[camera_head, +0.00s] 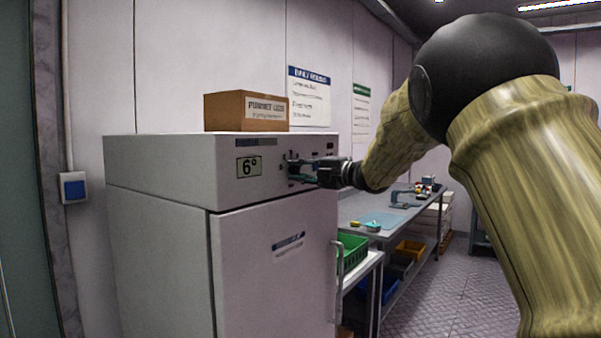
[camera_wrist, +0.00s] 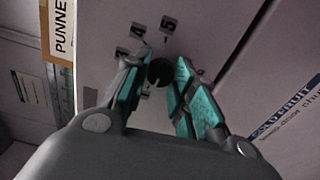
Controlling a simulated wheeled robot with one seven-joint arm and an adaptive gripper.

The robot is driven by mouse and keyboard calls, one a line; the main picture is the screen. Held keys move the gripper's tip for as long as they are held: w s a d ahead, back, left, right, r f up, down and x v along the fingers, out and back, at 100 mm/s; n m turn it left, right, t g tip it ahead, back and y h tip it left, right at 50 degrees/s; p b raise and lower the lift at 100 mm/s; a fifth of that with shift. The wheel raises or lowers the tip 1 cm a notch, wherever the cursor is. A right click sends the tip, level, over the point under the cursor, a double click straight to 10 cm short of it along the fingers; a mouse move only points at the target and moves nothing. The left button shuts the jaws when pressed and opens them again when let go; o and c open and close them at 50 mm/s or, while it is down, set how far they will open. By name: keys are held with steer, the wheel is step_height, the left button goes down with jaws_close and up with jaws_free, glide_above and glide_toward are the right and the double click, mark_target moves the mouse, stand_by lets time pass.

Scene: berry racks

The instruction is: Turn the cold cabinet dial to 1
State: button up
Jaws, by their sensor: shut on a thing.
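The cold cabinet (camera_head: 160,175) is a pale grey unit with a door below and a control panel on its upper front. A display (camera_head: 249,167) on the panel reads 6°. In the wrist view, the dial (camera_wrist: 159,72) is a dark round knob with small number plates around it; 4 and 5 seem readable, the others are unclear or hidden. My gripper (camera_wrist: 157,85) has its teal-padded fingers on either side of the dial, shut on it. In the head view my gripper (camera_head: 305,171) reaches the panel from the right and hides the dial. The dial's pointer cannot be made out.
A cardboard box (camera_head: 240,111) sits on top of the cabinet. The door handle (camera_head: 339,265) stands out below my gripper. To the right are a green crate (camera_head: 352,250) and a workbench (camera_head: 350,208) with small items. The floor (camera_head: 440,300) at right looks clear.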

steer(key=o, duration=1)
steer(key=v, duration=1.2)
